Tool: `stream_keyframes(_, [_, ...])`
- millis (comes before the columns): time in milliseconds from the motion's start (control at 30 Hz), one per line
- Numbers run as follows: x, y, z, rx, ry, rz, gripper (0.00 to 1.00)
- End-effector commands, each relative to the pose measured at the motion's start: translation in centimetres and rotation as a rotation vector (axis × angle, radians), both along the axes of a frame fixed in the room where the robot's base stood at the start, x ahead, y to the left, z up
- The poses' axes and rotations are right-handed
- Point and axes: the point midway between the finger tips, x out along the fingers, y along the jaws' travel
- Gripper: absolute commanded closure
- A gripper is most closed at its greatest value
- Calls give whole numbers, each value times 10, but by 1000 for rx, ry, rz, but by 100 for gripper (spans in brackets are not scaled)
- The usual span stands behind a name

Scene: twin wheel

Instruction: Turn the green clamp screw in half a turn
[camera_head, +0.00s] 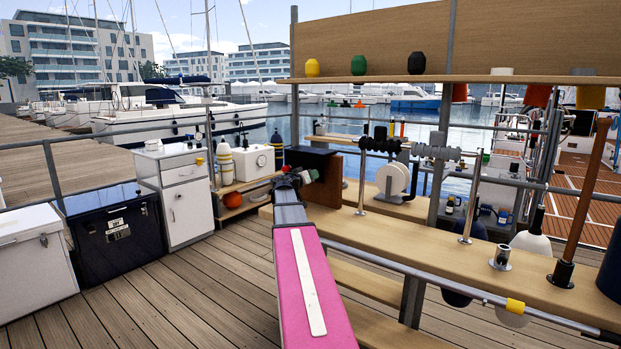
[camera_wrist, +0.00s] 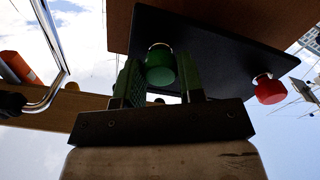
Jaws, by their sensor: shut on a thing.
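The green clamp screw (camera_wrist: 160,66) shows in the wrist view as a round green knob below a black plate (camera_wrist: 215,48). My gripper (camera_wrist: 160,78) has one finger on each side of the knob and is shut on it. A red knob (camera_wrist: 270,90) is on the same plate, to the right and apart from my fingers. In the head view my gripper (camera_head: 296,177) is at the end of my pink arm, by a dark-topped brown panel (camera_head: 326,190). The red knob shows there too (camera_head: 314,174). My wrist mostly hides the green screw there.
A wooden bench (camera_head: 440,248) with upright metal posts and a rail runs along the right. A white cabinet (camera_head: 187,205), a black chest (camera_head: 115,232) and a white box (camera_head: 35,255) stand at the left. The deck between chest and arm is clear.

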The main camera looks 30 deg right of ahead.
Motion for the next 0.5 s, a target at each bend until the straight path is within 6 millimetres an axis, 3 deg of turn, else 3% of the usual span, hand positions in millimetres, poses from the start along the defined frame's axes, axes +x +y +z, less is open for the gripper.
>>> stream_keyframes(500, [0,1,-2,177,-417,-2,88])
